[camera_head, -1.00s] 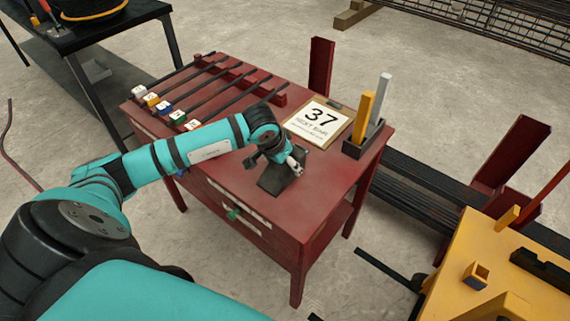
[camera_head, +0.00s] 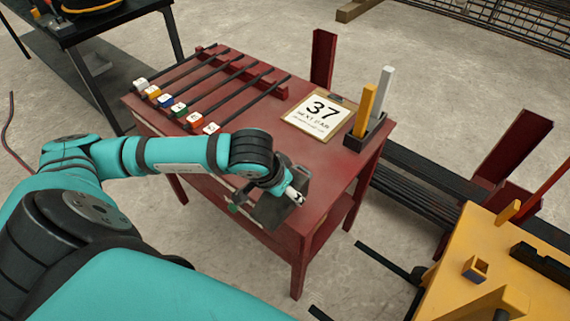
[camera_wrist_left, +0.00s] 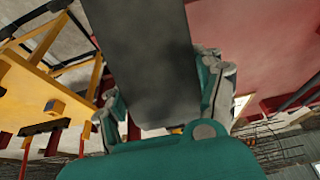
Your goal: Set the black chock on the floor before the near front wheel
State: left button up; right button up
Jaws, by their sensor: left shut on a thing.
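The black chock (camera_head: 268,211) is a dark slab over the near front edge of the red table. My left gripper (camera_head: 291,193) is shut on it. In the left wrist view the chock (camera_wrist_left: 145,50) fills the upper middle, between the teal fingers of my left gripper (camera_wrist_left: 165,98). A dark, wheel-like shape (camera_head: 419,274) shows low at the left side of the yellow cart (camera_head: 462,262); it is small and partly hidden. My right gripper is not in view.
Dark bars (camera_head: 430,185) lie between table and cart. Concrete floor (camera_head: 350,285) shows between the table and the cart.

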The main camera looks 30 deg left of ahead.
pick_arm(q)
jog(key=shift+s+d+r, duration=0.1)
jog(key=shift+s+d, duration=0.35)
jog(key=shift+s, duration=0.25)
jog(key=w+d+r+p, duration=0.1)
jog(key=w+d+r, duration=0.1)
jog(key=r, duration=0.4)
jog(key=w+d+r+p, duration=0.2)
jog(key=w+d+r, duration=0.1)
jog(key=r, duration=0.3)
jog(key=shift+w+r+n, duration=0.4)
jog(key=shift+w, duration=0.5)
